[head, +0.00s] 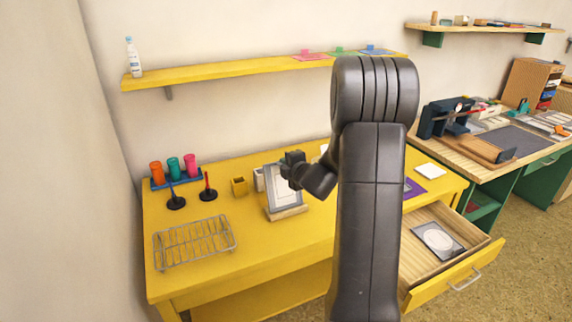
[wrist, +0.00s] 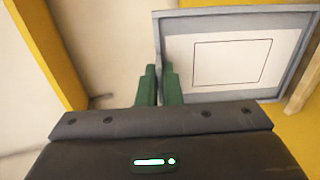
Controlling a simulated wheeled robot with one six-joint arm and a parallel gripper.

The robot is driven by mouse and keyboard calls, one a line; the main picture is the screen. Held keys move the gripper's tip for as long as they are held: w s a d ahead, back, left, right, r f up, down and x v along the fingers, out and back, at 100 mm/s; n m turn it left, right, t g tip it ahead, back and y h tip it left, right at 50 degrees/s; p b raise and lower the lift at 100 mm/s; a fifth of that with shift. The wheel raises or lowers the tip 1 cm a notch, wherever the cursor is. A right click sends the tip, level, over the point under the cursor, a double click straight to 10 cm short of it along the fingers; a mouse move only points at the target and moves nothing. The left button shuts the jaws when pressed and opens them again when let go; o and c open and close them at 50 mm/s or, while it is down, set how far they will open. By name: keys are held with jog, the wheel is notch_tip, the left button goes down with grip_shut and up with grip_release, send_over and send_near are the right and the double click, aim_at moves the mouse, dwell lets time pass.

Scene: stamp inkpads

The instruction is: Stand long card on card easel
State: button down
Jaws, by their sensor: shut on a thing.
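My gripper (head: 287,168) is at the top edge of the card and panel. In the wrist view its green fingers (wrist: 159,78) are close together and shut at the card's edge. The exact grip line is partly hidden by the fingers. The ledge shows at the right of the wrist view.
An open drawer (head: 455,272) juts out at right. A shelf (head: 230,70) hangs above.

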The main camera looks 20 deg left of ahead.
jog(key=c, duration=1.5)
grip_release()
jog(key=shift+d, duration=0.1)
jog(key=v, duration=1.3)
jog(key=shift+s+d+r, duration=0.15)
jog(key=shift+s, duration=0.15)
jog(key=shift+w, duration=0.1)
jog(key=x, duration=1.3)
jog(key=shift+w+a, duration=0.2)
jog(key=shift+a, duration=0.05)
